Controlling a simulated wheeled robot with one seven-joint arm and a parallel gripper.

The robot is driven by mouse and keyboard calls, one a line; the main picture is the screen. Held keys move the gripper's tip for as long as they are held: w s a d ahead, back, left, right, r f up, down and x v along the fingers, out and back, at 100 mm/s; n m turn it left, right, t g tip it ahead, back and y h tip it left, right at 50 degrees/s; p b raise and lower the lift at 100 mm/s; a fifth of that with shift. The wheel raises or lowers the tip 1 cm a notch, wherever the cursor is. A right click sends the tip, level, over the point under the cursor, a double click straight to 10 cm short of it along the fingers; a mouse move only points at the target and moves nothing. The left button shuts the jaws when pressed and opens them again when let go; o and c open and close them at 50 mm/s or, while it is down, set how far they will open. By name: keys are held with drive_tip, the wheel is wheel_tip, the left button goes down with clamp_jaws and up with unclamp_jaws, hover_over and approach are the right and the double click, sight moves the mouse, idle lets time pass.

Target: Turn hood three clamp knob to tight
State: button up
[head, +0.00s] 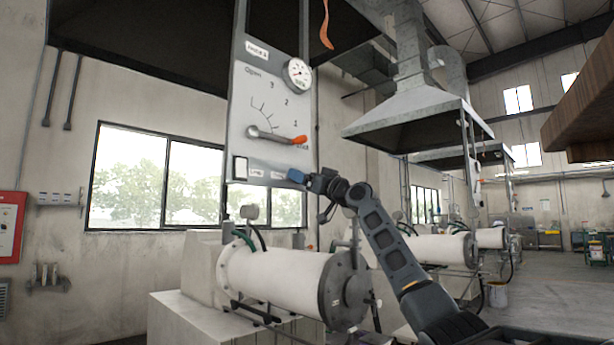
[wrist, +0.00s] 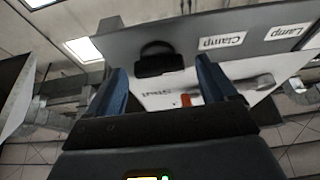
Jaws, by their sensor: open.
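The hood control panel (head: 270,110) is a pale upright plate; the label at its top is too small to read surely. In the wrist view a black knob (wrist: 158,62) sits at the panel's lower edge by the label "Clamp" (wrist: 222,41). My gripper (head: 300,177) is at the panel's lower right corner in the head view and hides the knob there. In the wrist view my gripper (wrist: 160,72) is open, its two blue fingers to either side of the knob with gaps. I cannot tell whether the fingertips reach around it. No tight mark is readable.
A lever with an orange handle (head: 299,140) points near "Shut" on the panel, above my gripper. A gauge (head: 298,74) and a lamp switch (head: 240,168) are on the same panel. A white mill cylinder (head: 275,280) lies below my arm.

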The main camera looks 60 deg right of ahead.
drive_tip(key=shift+c, duration=0.4)
drive_tip(key=c, duration=1)
drive_tip(key=shift+r+m+h+p, duration=0.1)
drive_tip(key=shift+m+h+p, duration=0.3)
drive_tip(key=shift+m+p, duration=0.2)
drive_tip(key=m+g+h+p, duration=0.1)
drive_tip(key=m+g, duration=0.1)
drive_tip(key=m, duration=0.5)
drive_tip(key=m+g+h+p, duration=0.2)
drive_tip(key=m, duration=0.5)
drive_tip(key=m+g+h+p, duration=0.1)
drive_tip(key=m+g, duration=0.2)
drive_tip(key=m, duration=0.4)
drive_tip(key=shift+a+h, duration=0.15)
drive_tip(key=shift+h, duration=0.25)
drive_tip(key=shift+m, duration=0.3)
